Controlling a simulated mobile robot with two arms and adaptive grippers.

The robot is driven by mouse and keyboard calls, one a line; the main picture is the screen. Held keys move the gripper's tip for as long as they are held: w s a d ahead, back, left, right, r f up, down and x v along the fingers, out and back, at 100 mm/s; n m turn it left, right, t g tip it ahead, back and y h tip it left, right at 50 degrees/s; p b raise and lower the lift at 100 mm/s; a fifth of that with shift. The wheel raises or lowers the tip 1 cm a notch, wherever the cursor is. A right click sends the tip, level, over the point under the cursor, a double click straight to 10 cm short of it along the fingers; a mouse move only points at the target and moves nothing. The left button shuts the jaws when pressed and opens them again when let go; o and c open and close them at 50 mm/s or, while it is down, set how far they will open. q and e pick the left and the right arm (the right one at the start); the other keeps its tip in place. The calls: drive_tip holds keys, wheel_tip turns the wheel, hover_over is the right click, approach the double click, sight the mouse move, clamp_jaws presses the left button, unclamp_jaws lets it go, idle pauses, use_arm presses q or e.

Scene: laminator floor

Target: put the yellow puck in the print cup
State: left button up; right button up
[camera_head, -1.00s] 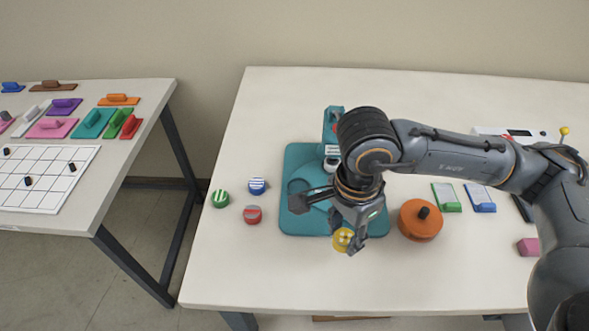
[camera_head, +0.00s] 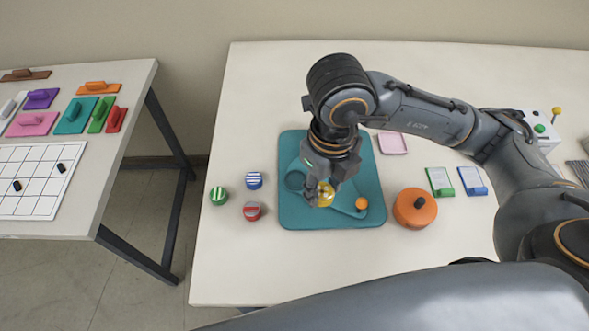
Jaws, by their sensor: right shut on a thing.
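The yellow puck (camera_head: 326,194) is in the fingers of my right gripper (camera_head: 318,192), which is shut on it. Gripper and puck are over the teal base (camera_head: 300,219); the puck's height above it is hard to tell. A round dark-rimmed teal ring (camera_head: 295,181), perhaps the print cup, shows on the base just left of the gripper. The puck is to its right and apart from it in the picture. My wrist and forearm hide the back part of the base. My left gripper is not in view.
Green (camera_head: 219,196), blue (camera_head: 254,180) and red (camera_head: 252,211) striped pucks stand left of the base. An orange knob (camera_head: 361,204) is at the base's right. An orange round lid-like thing (camera_head: 413,212) with a black knob stands further right. The front table area is clear.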

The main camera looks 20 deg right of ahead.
drive_tip(key=w+f+p, duration=0.2)
drive_tip(key=w+f, duration=0.1)
drive_tip(key=w, duration=0.4)
hover_over(296, 181)
drive_tip(key=f, duration=0.3)
drive_tip(key=s+f, duration=0.1)
drive_tip(key=f, duration=0.1)
drive_tip(key=shift+p, duration=0.4)
drive_tip(key=shift+w+f, duration=0.45)
drive_tip(key=shift+f, duration=0.05)
wheel_tip(296, 181, down, 3)
drive_tip(key=shift+w+p, duration=0.1)
drive_tip(key=shift+p, duration=0.85)
drive_tip(key=shift+f, duration=0.25)
drive_tip(key=o, duration=1.1)
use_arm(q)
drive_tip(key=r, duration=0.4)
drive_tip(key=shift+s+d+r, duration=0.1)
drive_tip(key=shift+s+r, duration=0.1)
use_arm(e)
drive_tip(key=shift+r, duration=0.1)
